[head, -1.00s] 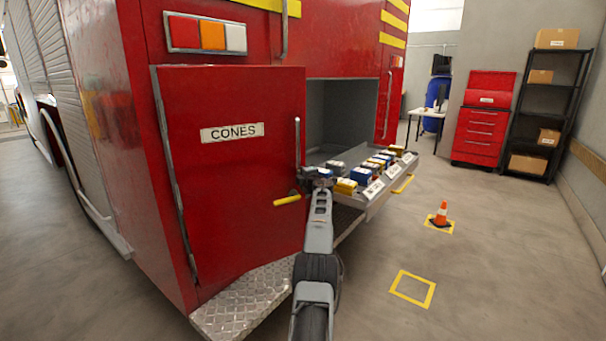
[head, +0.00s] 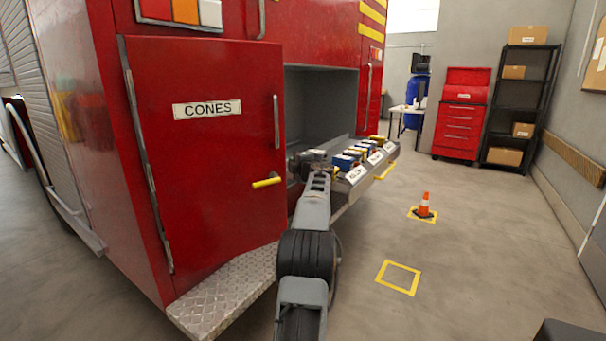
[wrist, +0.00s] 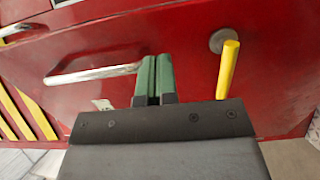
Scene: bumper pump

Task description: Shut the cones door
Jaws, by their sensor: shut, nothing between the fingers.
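The red door labelled CONES (head: 205,165) stands at the left in the head view, hinged along its left edge. I cannot tell how far it stands from its frame. It has an upright metal grab bar (head: 276,122) and a yellow handle (head: 266,183) near its right edge. My gripper (head: 296,160) is at that right edge. In the wrist view its green fingers (wrist: 153,80) are shut and empty in front of the red door face (wrist: 185,25), between the metal bar (wrist: 95,74) and the yellow handle (wrist: 228,70). Contact is not clear.
A pulled-out tray (head: 352,178) with small boxes juts from the open compartment right of the door. A diamond-plate step (head: 225,285) lies below. An orange cone (head: 424,205) stands on the floor at right, near an empty yellow square (head: 398,277). A red cabinet (head: 460,125) stands behind.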

